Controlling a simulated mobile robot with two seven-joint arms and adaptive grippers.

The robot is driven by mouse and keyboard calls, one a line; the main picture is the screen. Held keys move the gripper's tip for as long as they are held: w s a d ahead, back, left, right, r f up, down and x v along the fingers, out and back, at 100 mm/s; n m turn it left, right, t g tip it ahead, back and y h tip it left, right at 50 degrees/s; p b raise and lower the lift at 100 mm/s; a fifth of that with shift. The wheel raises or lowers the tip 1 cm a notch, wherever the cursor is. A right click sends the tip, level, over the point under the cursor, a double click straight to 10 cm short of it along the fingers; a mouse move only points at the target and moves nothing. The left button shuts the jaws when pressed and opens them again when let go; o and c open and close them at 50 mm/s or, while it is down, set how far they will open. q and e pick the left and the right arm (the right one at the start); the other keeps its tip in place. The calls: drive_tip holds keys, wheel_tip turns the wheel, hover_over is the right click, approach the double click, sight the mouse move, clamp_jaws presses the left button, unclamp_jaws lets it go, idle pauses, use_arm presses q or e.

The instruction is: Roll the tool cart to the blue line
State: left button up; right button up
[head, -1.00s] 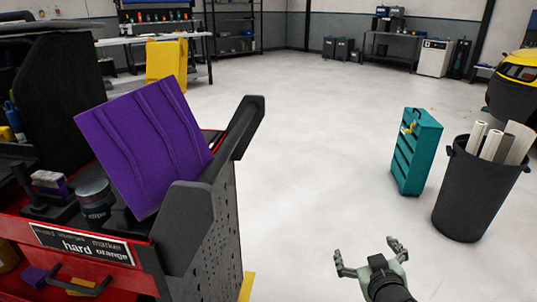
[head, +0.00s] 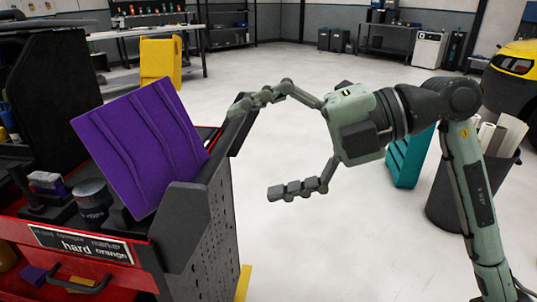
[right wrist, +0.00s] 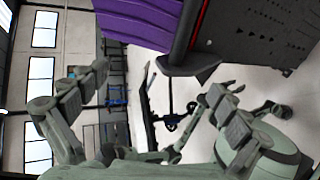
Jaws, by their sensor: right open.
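The tool cart (head: 214,222) stands at the left in the head view, with a red drawer front, a pegboard side and a black handle bar (head: 188,212) along its right edge. My right gripper (head: 257,150) is open and empty beside the bar's far end. Its upper finger overlaps the far end in the picture; I cannot tell whether they touch. In the right wrist view the spread fingers (right wrist: 158,80) face the cart's dark pegboard side (right wrist: 262,28). My left gripper is not in view. No blue line shows.
A purple panel (head: 140,145) leans on the cart top among jars and tools. A yellow strip (head: 243,284) lies by the cart. The middle floor is clear.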

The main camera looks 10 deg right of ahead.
sight(204, 183)
drive_tip(key=shift+h, duration=0.7)
drive_tip(key=b+x, duration=0.1)
drive_tip(key=x, duration=0.2)
drive_tip(key=f+b+x, duration=0.1)
drive_tip(key=x, duration=0.3)
drive_tip(key=w+d+b+x, duration=0.1)
drive_tip(key=x, duration=0.2)
drive_tip(key=shift+a+f, duration=0.15)
drive_tip(key=shift+f, duration=0.1)
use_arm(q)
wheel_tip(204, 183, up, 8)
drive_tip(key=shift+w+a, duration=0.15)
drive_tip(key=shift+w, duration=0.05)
use_arm(e)
drive_tip(key=shift+w+a+f, duration=0.1)
drive_tip(key=shift+a+f, duration=0.15)
drive_tip(key=shift+a, duration=0.2)
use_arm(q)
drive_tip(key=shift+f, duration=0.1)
use_arm(e)
clamp_jaws()
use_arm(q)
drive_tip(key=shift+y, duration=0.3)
